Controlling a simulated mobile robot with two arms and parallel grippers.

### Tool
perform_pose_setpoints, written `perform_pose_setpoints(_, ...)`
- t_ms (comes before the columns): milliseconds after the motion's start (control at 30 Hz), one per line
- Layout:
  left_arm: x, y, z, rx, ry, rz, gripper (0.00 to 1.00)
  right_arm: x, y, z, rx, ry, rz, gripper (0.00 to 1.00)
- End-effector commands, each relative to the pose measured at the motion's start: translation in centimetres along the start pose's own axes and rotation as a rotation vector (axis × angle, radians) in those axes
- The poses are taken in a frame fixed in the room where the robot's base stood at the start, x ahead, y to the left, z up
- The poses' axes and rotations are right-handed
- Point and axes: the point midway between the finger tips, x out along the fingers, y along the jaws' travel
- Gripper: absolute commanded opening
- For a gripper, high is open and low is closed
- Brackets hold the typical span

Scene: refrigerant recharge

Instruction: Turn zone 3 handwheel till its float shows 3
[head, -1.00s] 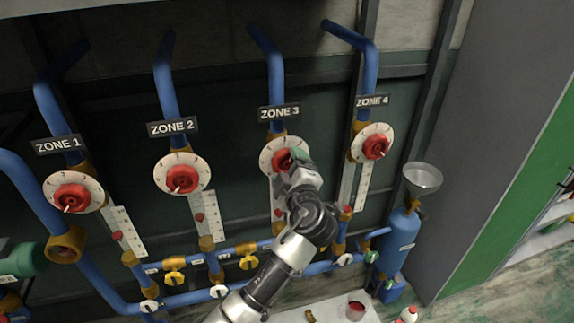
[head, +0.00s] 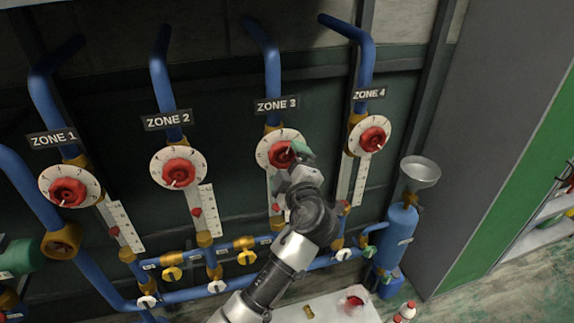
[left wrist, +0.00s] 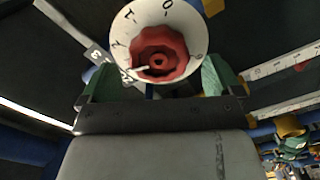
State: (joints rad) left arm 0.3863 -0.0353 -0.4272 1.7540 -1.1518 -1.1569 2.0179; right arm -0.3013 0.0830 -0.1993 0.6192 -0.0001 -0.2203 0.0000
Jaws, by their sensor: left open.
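The zone 3 handwheel (head: 280,154) is a red knob on a white numbered dial, below the ZONE 3 sign (head: 277,105). My left gripper (head: 298,150), with green fingertips, is open at its right side in the head view. In the left wrist view the handwheel (left wrist: 160,52) shows between and beyond the open fingers (left wrist: 160,82). Its white pointer points to the lower left; the numeral there is hard to read. The red zone 3 float (head: 276,208) sits low on its scale, which my arm partly covers, so its reading is unclear. My right gripper is out of view.
The zone 2 handwheel (head: 179,173) is to the left and the zone 4 handwheel (head: 373,139) to the right. Blue pipes with yellow valves (head: 246,257) run below. A blue cylinder (head: 400,235) and a funnel (head: 420,171) stand at the right.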

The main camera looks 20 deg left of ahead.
Motion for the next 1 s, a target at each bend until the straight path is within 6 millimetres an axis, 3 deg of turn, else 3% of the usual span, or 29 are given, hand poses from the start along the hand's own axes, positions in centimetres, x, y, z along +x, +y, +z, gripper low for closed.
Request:
perform_pose_setpoints(433,-5.2,-0.2,0.1,-0.003,-0.001,-0.001,0.94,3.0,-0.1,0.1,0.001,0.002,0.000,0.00)
perform_pose_setpoints(1000,-5.5,-0.6,0.6,0.027,-0.014,-0.006,0.94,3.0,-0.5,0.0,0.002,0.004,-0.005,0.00)
